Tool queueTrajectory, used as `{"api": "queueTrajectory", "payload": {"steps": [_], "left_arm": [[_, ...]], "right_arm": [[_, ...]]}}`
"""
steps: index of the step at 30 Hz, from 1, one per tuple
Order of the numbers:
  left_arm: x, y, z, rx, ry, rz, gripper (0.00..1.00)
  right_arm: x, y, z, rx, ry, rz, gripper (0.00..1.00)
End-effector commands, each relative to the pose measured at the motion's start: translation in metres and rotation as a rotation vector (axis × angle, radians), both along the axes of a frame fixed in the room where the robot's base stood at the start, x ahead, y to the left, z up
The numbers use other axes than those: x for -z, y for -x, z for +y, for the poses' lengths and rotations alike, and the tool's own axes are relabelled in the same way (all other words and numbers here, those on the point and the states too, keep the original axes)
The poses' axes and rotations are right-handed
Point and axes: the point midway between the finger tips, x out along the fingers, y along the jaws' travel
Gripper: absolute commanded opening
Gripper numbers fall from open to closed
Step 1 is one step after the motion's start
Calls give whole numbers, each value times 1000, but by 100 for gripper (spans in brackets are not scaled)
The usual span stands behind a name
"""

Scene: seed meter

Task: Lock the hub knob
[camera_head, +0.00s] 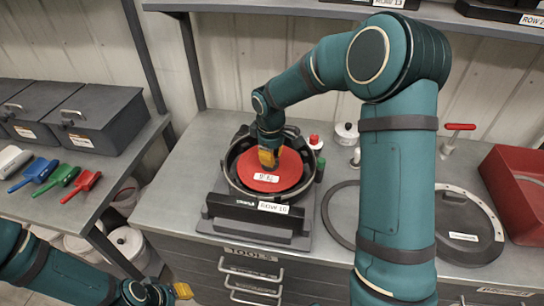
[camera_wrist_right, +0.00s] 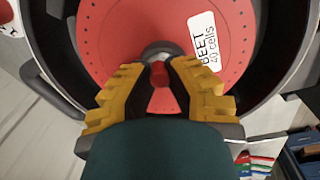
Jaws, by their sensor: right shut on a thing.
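The seed meter holds a red seed disc (camera_head: 285,176) with a white label, set in a round black housing (camera_head: 232,165). The right wrist view shows the disc (camera_wrist_right: 115,45) labelled BEET 40 cells. The hub knob (camera_wrist_right: 159,75), red with a grey round part behind it, is at the disc's middle. My right gripper (camera_head: 267,158), with yellow fingers, reaches down over the disc. In the right wrist view the fingers (camera_wrist_right: 160,82) are shut on the knob from both sides. The knob's lock position cannot be told. My left gripper (camera_head: 184,291) is low at the left, away from the meter, its jaws unclear.
The meter stands on a black base marked ROW 10 (camera_head: 263,207) on a grey bench. A round dark lid (camera_head: 466,228) and a red bin (camera_head: 515,185) are to the right. Scoops (camera_head: 62,176) and grey boxes (camera_head: 95,115) are on the left shelf. A red-handled tool (camera_head: 459,127) stands behind.

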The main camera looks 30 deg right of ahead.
Motion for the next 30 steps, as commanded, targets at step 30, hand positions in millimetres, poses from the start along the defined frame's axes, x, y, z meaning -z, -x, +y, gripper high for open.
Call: {"api": "queueTrajectory", "payload": {"steps": [30], "left_arm": [[0, 0, 0, 0, 0, -1, 34]], "right_arm": [[0, -2, 0, 726, -2, -2, 0]]}}
